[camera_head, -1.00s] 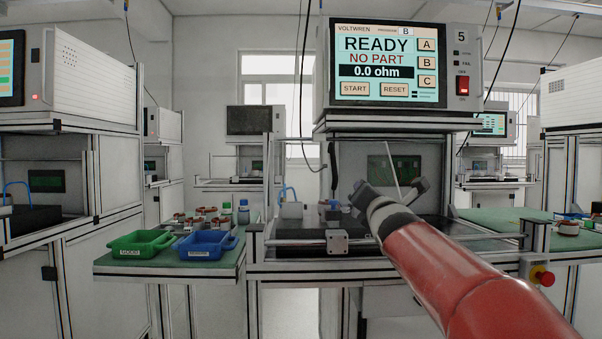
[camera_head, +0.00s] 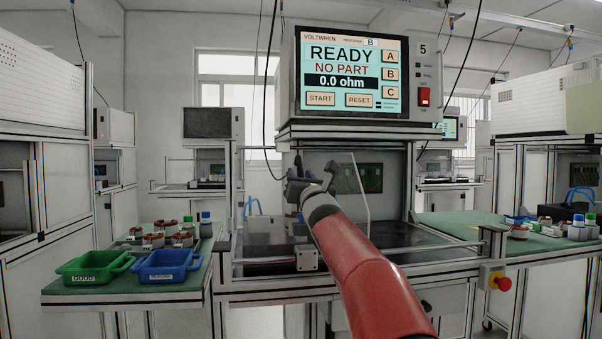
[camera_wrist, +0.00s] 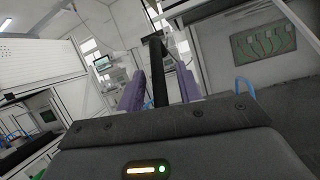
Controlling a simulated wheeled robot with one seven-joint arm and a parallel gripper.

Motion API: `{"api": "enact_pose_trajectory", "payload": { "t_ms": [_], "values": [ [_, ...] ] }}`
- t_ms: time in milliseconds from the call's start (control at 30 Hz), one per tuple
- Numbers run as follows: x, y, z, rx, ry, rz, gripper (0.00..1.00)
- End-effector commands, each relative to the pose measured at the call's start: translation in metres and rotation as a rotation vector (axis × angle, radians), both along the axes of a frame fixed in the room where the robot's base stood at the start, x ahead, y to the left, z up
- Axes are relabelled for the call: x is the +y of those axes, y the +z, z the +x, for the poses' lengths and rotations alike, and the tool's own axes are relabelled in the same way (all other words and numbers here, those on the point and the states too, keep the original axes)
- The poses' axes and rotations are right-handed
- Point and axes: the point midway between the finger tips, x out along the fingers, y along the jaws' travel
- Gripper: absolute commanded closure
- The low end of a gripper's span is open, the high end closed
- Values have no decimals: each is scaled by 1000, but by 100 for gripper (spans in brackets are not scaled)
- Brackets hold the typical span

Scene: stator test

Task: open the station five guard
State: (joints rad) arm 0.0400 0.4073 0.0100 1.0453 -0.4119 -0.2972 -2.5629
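Station five (camera_head: 350,80) stands ahead, its screen reading READY, NO PART and 0.0 ohm. Below it is the work bay, with a thin slanted grey rod (camera_head: 361,190) and a black upright bar (camera_head: 298,163). I cannot clearly make out the guard panel or whether the rod belongs to it. My gripper (camera_head: 303,186) is in front of the bay, close to the bar in the picture. In the wrist view, my gripper's two purple fingers (camera_wrist: 160,88) are apart, with a black upright bar (camera_wrist: 158,70) between them and gaps on both sides. Contact is not visible.
A front rail (camera_head: 405,250) with a metal block (camera_head: 307,257) crosses the bay. A green bin (camera_head: 92,267) and a blue bin (camera_head: 166,265) sit on the left side table (camera_head: 120,290). A red stop button (camera_head: 502,283) is at front right.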

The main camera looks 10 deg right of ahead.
Motion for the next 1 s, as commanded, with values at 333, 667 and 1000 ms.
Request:
{"api": "enact_pose_trajectory", "payload": {
  "t_ms": [333,667,1000],
  "values": [
    [0,0,0,0,0,1,82],
    [0,0,0,0,0,1,100],
    [-11,0,0,1,-2,0,100]
  ]
}}
